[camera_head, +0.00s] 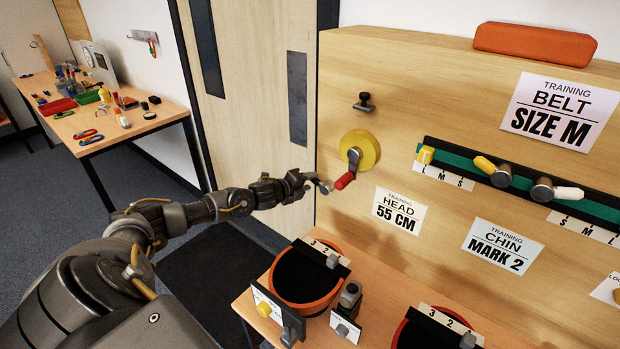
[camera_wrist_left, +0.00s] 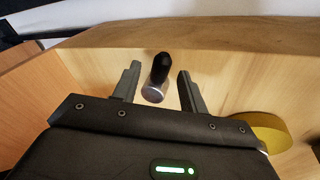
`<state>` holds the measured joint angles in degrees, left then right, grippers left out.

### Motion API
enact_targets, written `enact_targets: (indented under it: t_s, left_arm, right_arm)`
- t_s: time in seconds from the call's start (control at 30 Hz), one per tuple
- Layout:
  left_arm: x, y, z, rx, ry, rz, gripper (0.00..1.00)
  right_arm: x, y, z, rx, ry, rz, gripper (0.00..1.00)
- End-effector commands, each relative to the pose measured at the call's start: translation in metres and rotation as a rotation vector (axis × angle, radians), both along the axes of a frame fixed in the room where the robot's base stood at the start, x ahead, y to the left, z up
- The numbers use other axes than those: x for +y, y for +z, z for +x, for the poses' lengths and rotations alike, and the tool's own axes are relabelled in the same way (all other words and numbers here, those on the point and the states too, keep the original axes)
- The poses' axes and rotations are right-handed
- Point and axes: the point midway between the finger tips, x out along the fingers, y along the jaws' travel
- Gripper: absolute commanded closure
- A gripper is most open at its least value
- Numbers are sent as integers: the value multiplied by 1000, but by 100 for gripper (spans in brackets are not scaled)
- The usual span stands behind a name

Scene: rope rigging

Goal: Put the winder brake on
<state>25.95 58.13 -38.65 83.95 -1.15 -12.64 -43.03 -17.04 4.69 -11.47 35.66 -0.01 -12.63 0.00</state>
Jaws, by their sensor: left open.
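The winder is a yellow drum (camera_head: 366,147) on the wooden panel, with a grey crank and a red handle (camera_head: 345,181). A small black knob or lever (camera_head: 364,102), which looks like the brake, sits on the panel above the drum. My left gripper (camera_head: 322,184) is just left of the red handle. In the left wrist view its two fingers (camera_wrist_left: 157,88) are apart and empty. A black knob with a silver end (camera_wrist_left: 157,80) shows between them, apparently beyond the fingertips; its depth is hard to tell. The yellow drum (camera_wrist_left: 262,131) is at the right there. My right gripper is out of view.
A green slide rail (camera_head: 520,185) with several knobs runs along the panel at right. A low table holds orange-rimmed cups (camera_head: 305,308) and small fixtures below the winder. An orange block (camera_head: 534,44) lies on top of the panel. A cluttered side table (camera_head: 150,122) stands far left.

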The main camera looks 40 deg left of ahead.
Motion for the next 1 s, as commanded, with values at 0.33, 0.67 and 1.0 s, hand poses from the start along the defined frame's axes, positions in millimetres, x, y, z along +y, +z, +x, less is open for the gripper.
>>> enact_targets:
  t_s: [0.33,0.67,1.0]
  left_arm:
    - [-1,-7,20,0,0,0,57]
    - [0,-7,20,0,1,0,72]
    - [0,-7,20,1,1,0,100]
  right_arm:
    - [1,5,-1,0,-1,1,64]
    - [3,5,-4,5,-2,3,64]
    - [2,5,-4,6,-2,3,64]
